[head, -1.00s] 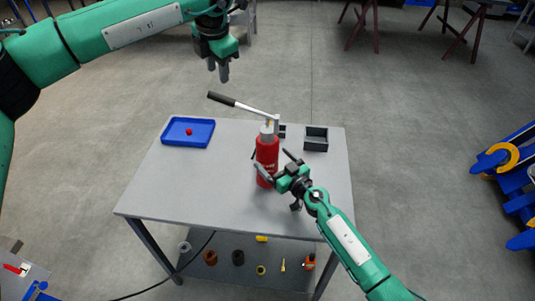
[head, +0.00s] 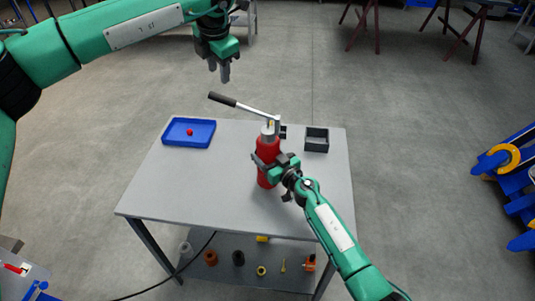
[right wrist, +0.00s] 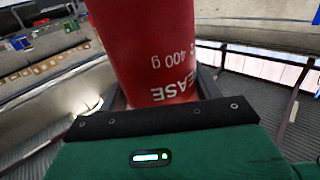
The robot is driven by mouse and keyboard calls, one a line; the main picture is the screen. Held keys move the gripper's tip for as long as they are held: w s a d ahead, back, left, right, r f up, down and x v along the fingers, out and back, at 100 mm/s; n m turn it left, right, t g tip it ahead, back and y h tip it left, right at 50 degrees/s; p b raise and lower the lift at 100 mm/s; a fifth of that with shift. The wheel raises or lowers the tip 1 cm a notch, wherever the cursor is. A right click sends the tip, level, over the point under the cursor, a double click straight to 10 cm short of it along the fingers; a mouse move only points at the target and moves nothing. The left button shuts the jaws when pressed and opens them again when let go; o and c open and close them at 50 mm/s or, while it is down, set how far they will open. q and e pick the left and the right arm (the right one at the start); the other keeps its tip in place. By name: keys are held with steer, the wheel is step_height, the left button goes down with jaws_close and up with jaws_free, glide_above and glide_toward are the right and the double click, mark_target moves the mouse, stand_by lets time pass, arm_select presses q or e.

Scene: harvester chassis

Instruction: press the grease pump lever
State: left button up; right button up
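The grease pump is a red cylinder (head: 267,150) standing upright on the grey table. Its lever (head: 247,107) slopes up to the left from the pump head and ends in a black grip (head: 222,99). My right gripper (head: 262,164) is at the middle of the cylinder with its fingers on either side, shut on it. The right wrist view shows the red body (right wrist: 150,45) with upside-down white lettering between the dark fingers. My left gripper (head: 219,74) is open and empty, fingers pointing down, above and behind the lever grip and apart from it.
A blue tray (head: 188,145) with a small red ball (head: 190,132) lies at the table's back left. A dark open box (head: 316,139) stands at the back right. The table's (head: 180,190) front left is clear. Several small parts lie on the lower shelf.

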jaws_close()
arm_select(q)
steer(key=c, duration=0.3)
steer(key=s+d+f+h, duration=0.1)
steer(key=d, duration=0.1)
steer(key=s+d+f+g+h, duration=0.1)
steer(key=d+f, duration=0.1)
steer(key=d, duration=0.1)
steer(key=s+d+f+h, duration=0.1)
steer(key=d+f, duration=0.1)
steer(key=d, duration=0.1)
steer(key=shift+s+m, duration=0.25)
steer(key=shift+m, duration=0.15)
jaws_close()
steer(key=s+d+r+n+g+h, duration=0.3)
steer(key=s+d+n+g+h, duration=0.15)
steer(key=s+d+h, duration=0.95)
steer(key=w+a+r+n+t+h, duration=0.1)
steer(key=w+a+n+t+h, duration=0.7)
steer(key=n+t, duration=0.7)
steer(key=a+f+n+t+y, duration=0.4)
steer(key=a+f+n+y, duration=0.1)
steer(key=a+n+y, duration=0.3)
steer(key=w+a+f+n+t+y, duration=0.1)
steer(key=a+f+n+t+y, duration=0.4)
steer(key=a+n+y, duration=0.3)
steer(key=shift+a+f+n, duration=0.15)
steer(key=shift+a+n, duration=0.25)
steer(key=shift+n, duration=0.85)
steer(key=shift+t, duration=0.25)
